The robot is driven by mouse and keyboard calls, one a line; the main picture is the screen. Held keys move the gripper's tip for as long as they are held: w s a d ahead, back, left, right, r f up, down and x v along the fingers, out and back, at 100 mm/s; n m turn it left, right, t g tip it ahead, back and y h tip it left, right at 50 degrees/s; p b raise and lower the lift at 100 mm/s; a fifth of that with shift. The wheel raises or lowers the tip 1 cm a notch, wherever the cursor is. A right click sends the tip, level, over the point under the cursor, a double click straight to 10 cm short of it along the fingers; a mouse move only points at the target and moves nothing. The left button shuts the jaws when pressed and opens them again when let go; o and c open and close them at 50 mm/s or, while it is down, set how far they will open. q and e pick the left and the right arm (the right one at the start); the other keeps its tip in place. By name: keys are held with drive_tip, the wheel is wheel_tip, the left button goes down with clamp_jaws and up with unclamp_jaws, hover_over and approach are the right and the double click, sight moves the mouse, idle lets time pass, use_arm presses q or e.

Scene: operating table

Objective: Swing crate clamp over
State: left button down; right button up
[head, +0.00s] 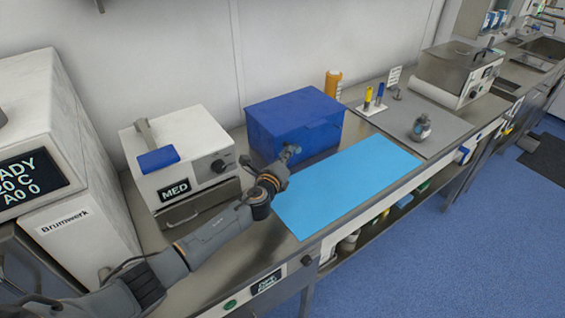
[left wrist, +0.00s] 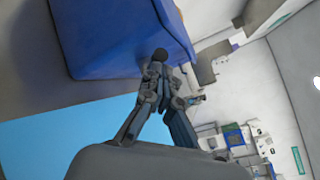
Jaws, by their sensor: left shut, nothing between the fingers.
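The blue crate (head: 295,122) stands against the back wall on the steel counter, with its lid side up. It fills the upper part of the left wrist view (left wrist: 110,35). My left gripper (head: 291,152) is at the crate's front face, near its lower middle. In the left wrist view, the fingertips (left wrist: 157,68) are together, with nothing seen held between them. A small dark rounded piece (left wrist: 160,54) shows at the fingertips by the crate's lower edge; I cannot tell whether it is the clamp or whether I touch it. My right gripper is not in view.
A light blue mat (head: 350,185) lies bare in front of the crate. A white MED unit (head: 185,150) stands left of it. An orange bottle (head: 333,84) is behind right, and a grey mat (head: 440,138) holds a small bottle (head: 420,128).

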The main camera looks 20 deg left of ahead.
use_arm(q)
drive_tip(key=shift+w+d+r+p, duration=0.25)
drive_tip(key=shift+w+d+r, duration=0.3)
drive_tip(key=shift+w+r, duration=0.3)
drive_tip(key=shift+w+d+r+p, duration=0.2)
drive_tip(key=shift+w+d+r, duration=0.4)
drive_tip(key=shift+r, duration=0.4)
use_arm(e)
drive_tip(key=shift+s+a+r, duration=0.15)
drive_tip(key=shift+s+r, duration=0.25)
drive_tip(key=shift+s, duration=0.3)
use_arm(q)
drive_tip(key=shift+w, duration=0.1)
